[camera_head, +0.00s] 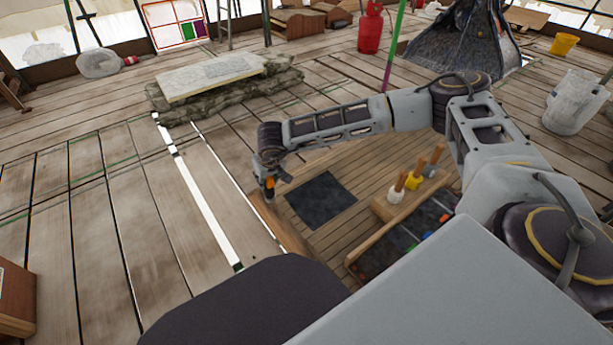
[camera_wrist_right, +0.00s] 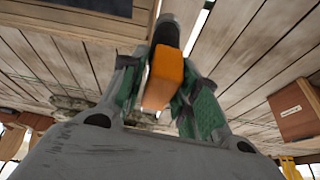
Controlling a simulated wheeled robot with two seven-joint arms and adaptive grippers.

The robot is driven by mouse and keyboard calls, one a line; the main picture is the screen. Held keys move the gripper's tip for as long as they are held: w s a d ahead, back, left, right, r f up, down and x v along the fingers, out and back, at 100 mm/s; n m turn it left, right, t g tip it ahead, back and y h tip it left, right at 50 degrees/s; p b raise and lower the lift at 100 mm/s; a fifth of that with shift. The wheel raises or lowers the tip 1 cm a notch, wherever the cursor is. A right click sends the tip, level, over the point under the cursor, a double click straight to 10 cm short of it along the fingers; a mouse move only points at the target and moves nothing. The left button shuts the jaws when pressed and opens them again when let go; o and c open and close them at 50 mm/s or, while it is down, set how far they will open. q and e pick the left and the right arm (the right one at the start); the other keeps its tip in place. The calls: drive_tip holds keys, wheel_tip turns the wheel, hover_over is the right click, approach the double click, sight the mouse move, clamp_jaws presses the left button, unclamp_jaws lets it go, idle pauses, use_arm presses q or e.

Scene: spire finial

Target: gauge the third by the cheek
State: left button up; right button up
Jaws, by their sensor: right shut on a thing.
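My right gripper (camera_head: 269,168) hangs over the left end of the wooden bench in the head view. It is shut on an orange piece (camera_head: 270,183), which points down near the bench's left edge. In the right wrist view the orange piece (camera_wrist_right: 164,78) sits between the green-padded fingers of the gripper (camera_wrist_right: 162,95), with a dark rounded part (camera_wrist_right: 168,30) beyond it. I cannot tell whether it touches the bench. A wooden block (camera_head: 383,208) holds wooden-handled tools with a white (camera_head: 396,194), a yellow (camera_head: 413,181) and a grey head. My left gripper does not show.
A dark square mat (camera_head: 320,200) lies on the bench, bare. A dark tray (camera_head: 385,249) with small coloured items lies at the near side. A pale slab (camera_head: 212,76) lies on stones beyond.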

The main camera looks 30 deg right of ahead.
drive_tip(key=shift+d, duration=0.1)
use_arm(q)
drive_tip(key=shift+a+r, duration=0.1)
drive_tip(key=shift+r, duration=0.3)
use_arm(e)
drive_tip(key=s+d+f+m+g+h, duration=0.1)
drive_tip(key=s+d+m+g+h, duration=0.1)
drive_tip(key=d+m, duration=0.4)
drive_tip(key=s+d+f+m+g+h, duration=0.1)
drive_tip(key=d+m, duration=0.5)
drive_tip(key=m, duration=0.9)
drive_tip(key=s+g+h, duration=0.1)
drive_tip(key=g, duration=0.1)
drive_tip(key=shift+f+m+g, duration=0.3)
drive_tip(key=shift+f+g, duration=0.1)
use_arm(q)
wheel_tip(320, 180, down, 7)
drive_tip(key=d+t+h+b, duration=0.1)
drive_tip(key=b, duration=0.2)
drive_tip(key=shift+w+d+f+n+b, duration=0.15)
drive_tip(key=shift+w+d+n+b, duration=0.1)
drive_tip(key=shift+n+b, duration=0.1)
use_arm(e)
drive_tip(key=shift+f, duration=2.5)
